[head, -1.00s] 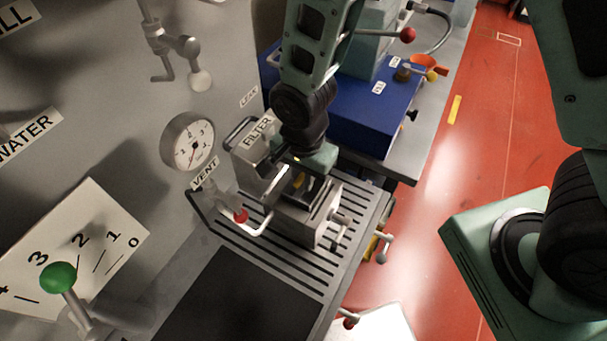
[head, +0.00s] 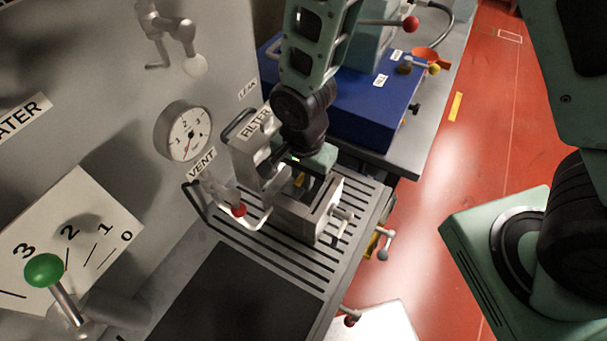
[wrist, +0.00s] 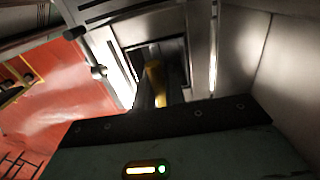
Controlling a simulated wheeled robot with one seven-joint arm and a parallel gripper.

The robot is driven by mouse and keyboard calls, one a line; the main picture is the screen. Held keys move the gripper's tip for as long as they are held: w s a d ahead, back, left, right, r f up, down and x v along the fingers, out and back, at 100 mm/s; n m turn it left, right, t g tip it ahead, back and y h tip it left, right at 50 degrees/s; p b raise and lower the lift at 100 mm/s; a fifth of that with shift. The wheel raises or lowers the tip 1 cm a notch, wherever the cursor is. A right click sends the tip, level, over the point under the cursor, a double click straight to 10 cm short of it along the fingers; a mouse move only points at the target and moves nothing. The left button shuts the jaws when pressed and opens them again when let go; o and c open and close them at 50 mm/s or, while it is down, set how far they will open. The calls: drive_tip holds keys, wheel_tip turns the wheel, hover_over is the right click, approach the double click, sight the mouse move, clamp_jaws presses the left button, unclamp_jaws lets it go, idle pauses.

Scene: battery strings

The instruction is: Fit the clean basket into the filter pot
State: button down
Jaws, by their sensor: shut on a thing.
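The filter pot (head: 306,221) is a grey metal box with a square open mouth, standing on a slotted grate. Its mouth rim also shows in the wrist view (wrist: 124,82). My gripper (head: 300,183) points down over the pot's mouth, its fingers at the opening. In the wrist view my gripper (wrist: 157,98) is shut on a yellow grip (wrist: 154,75), which I take to be the basket's. The basket's body is hidden by the fingers and the dark mouth, so I cannot tell how deep it sits.
A raised plate marked FILTER (head: 257,127) stands behind the pot. A gauge (head: 186,133) and a blue box (head: 365,108) are farther off. A dark panel (head: 238,300) lies in front.

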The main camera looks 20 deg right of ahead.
drive_tip(key=shift+f, duration=0.25)
drive_tip(key=c, duration=1.4)
unclamp_jaws()
drive_tip(key=shift+r, duration=0.1)
wheel_tip(320, 180, up, 17)
drive_tip(key=shift+r+b, duration=0.1)
drive_tip(key=shift+b, duration=1.05)
drive_tip(key=s+d+n, duration=0.1)
drive_tip(key=s+n, duration=0.3)
drive_tip(key=n, duration=0.1)
drive_tip(key=s+d+f+n, duration=0.1)
drive_tip(key=s+n, duration=0.3)
drive_tip(key=n, duration=0.2)
drive_tip(key=s+d+n+b, duration=0.1)
drive_tip(key=s+d+n, duration=0.1)
drive_tip(key=s+n, duration=0.2)
drive_tip(key=shift+f+n+y, duration=0.2)
drive_tip(key=shift+n+y, duration=0.1)
drive_tip(key=shift+n, duration=0.6)
